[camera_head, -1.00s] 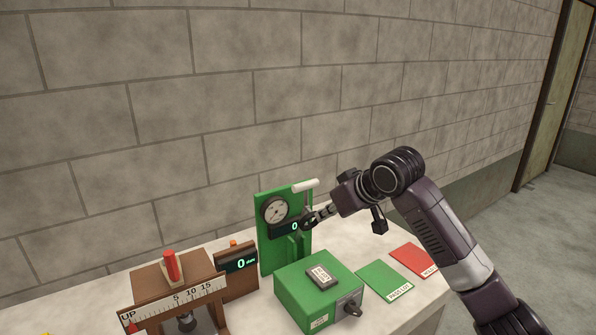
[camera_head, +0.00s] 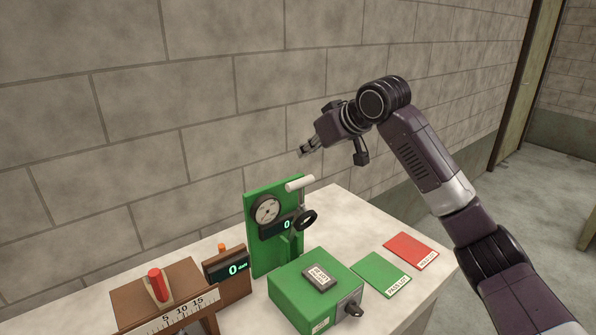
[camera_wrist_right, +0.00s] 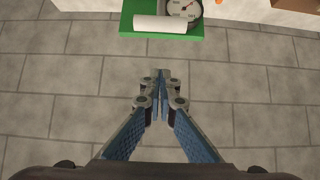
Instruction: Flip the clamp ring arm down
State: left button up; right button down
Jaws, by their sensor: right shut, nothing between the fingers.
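A green test stand (camera_head: 263,204) stands upright on the bench, with a round dial gauge (camera_head: 266,210) and a small display reading 0. A white cylindrical handle (camera_head: 299,184) sticks out at its upper right. Below it, a dark ring (camera_head: 305,219) stands out from the stand's right side, seemingly the clamp ring; how its arm is joined is unclear. My right gripper (camera_head: 304,152) is shut and empty, above the handle and apart from it. In the right wrist view, the shut fingers (camera_wrist_right: 160,76) show below the white handle (camera_wrist_right: 160,23). My left gripper is out of view.
A green box (camera_head: 310,291) with a dark knob stands in front of the stand. Green (camera_head: 382,274) and red (camera_head: 411,251) cards lie to the right. A brown display box (camera_head: 228,272) and a brown scale fixture (camera_head: 157,299) stand left. A block wall rises behind.

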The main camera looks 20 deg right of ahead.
jog(key=w+f+p, duration=0.1)
jog(key=f, duration=0.1)
jog(key=w+f+p, duration=0.1)
jog(key=f+p, duration=0.1)
jog(key=w+a+f+p, duration=0.1)
jog(key=f+p, duration=0.1)
jog(key=shift+w+f, duration=0.15)
jog(key=shift+f, duration=0.25)
jog(key=shift+s+d+f+p, duration=0.1)
jog(key=shift+s+f+p, duration=0.05)
jog(key=shift+s+p, duration=0.25)
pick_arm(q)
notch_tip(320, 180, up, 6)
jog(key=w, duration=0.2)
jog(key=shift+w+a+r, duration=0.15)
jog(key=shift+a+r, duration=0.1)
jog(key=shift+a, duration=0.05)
pick_arm(e)
jog(key=shift+f, duration=0.1)
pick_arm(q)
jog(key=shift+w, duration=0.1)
pick_arm(e)
jog(key=shift+w, duration=0.15)
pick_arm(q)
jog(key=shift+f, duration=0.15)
pick_arm(e)
jog(key=shift+f, duration=0.1)
